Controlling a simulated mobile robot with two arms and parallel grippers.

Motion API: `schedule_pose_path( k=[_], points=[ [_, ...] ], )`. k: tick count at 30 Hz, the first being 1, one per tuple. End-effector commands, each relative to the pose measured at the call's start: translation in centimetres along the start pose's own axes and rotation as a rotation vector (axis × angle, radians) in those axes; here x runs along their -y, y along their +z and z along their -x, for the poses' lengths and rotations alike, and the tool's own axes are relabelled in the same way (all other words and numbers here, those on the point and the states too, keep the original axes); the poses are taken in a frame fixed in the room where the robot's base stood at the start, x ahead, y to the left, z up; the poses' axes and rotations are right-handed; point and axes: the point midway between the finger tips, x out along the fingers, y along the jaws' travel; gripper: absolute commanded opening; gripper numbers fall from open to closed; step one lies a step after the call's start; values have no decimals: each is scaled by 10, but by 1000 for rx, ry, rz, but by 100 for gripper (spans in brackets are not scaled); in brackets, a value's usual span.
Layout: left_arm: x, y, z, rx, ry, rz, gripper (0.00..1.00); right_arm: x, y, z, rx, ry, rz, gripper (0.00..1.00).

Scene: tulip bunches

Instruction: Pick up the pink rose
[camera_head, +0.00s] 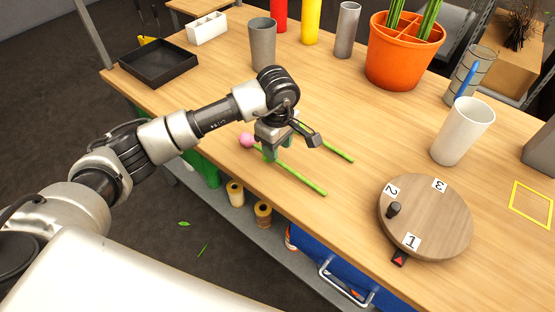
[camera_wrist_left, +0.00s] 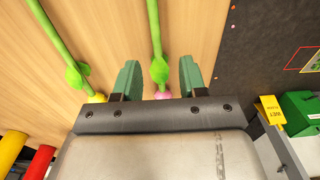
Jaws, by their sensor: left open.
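The pink rose (camera_head: 247,139) lies on the wooden table, its green stem running to the lower right. In the left wrist view its pink head (camera_wrist_left: 163,95) and stem show between my two green fingertips. My left gripper (camera_head: 272,149) is open over the rose, close behind its head, with a finger on each side of the stem. I cannot tell whether the fingers touch it. A second stem (camera_head: 334,147) lies beyond the gripper; its yellow head (camera_wrist_left: 98,97) shows only in the left wrist view, outside the fingers. My right gripper is not in view.
A round wooden disc (camera_head: 440,220) with numbers and a white cup (camera_head: 462,130) stand to the right. A grey vase (camera_head: 262,45), black tray (camera_head: 158,63) and orange pot (camera_head: 402,60) stand farther back. The table's front edge is close to the rose.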

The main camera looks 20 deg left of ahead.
Motion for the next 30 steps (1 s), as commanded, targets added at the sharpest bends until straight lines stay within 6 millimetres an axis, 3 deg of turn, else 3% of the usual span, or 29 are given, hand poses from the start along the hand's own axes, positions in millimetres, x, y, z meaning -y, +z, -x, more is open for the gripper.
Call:
schedule_pose_path(
  k=[12,20,28,30],
  points=[
    [-3,-2,-50,2,-1,0,42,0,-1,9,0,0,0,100],
    [-4,-2,-54,1,1,0,42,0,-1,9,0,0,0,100],
    [-4,-2,-53,2,1,0,3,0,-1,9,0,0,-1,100],
    [-4,-2,-53,2,1,0,0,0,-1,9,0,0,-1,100]
  ],
)
